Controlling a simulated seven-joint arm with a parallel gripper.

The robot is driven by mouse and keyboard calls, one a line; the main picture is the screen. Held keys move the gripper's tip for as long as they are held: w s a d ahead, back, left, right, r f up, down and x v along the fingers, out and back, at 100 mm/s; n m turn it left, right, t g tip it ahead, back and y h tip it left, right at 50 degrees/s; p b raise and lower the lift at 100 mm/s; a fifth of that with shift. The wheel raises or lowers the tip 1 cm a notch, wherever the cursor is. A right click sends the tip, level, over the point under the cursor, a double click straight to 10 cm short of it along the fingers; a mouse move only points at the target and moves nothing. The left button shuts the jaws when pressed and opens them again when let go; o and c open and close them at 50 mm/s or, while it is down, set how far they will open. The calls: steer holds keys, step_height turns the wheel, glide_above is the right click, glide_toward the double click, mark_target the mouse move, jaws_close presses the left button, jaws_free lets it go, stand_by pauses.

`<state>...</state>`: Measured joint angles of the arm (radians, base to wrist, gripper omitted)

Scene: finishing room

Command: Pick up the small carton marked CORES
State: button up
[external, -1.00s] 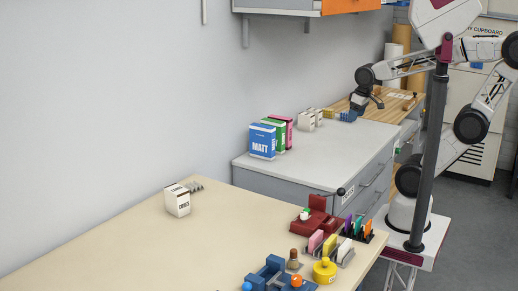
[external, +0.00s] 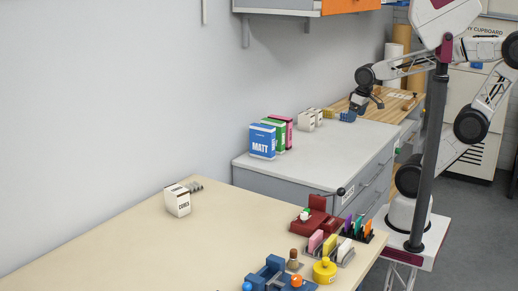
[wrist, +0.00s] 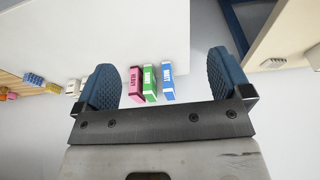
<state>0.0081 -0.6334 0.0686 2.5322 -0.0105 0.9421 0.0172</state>
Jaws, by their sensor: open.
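A small white carton with dark lettering, apparently CORES (external: 177,202), stands upright on the beige bench near the wall in the external view. Two similar small white cartons (external: 309,119) stand on the grey cabinet top, their lettering too small to read; part of the pair shows at left in the wrist view (wrist: 73,87). My gripper (wrist: 165,82) is open and empty, with blue pads. In the external view my gripper (external: 362,100) is above the far end of the cabinet, far from the CORES carton.
Blue MATT (external: 262,141), green (external: 279,133) and pink (external: 287,128) boxes stand on the cabinet near the wall. Blue (external: 347,116) and yellow (external: 329,113) blocks lie beyond. The beige bench front holds a red holder (external: 314,222), colored cards and a yellow pot (external: 325,271). The bench middle is clear.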

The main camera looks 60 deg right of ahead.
steer(key=w+a+f+m+g+y, duration=0.2)
steer(key=w+a+m+y, duration=0.3)
steer(key=w+a, duration=0.95)
steer(key=w+a+f+m+g+y, duration=0.1)
steer(key=w+a+m+g+y, duration=0.15)
steer(key=w+a+y, duration=0.75)
steer(key=w+a+f+m+t+y, duration=0.1)
steer(key=w+a+f+m, duration=0.3)
steer(key=a, duration=0.7)
steer(key=w+a+f+m+t+y, duration=0.1)
steer(key=w+a+f+m+t, duration=0.1)
steer(key=w+a+f+m, duration=0.2)
steer(key=w+a+f+m+t+y, duration=0.1)
steer(key=w+a+f+m, duration=0.3)
steer(key=w+a+f, duration=0.5)
steer(key=shift+w+a+f+t, duration=0.1)
steer(key=shift+a+f+t, duration=0.1)
steer(key=shift+a, duration=1.35)
steer(key=shift+w+a+f+t, duration=0.1)
steer(key=shift+a+t, duration=0.05)
steer(key=shift+a, duration=1.35)
steer(key=shift+w+a+f+t, duration=0.1)
steer(key=shift+a+t, duration=0.1)
steer(key=shift+a, duration=1.35)
steer(key=shift+a, duration=0.1)
steer(key=shift+w+a, duration=0.15)
steer(key=shift+a, duration=1.05)
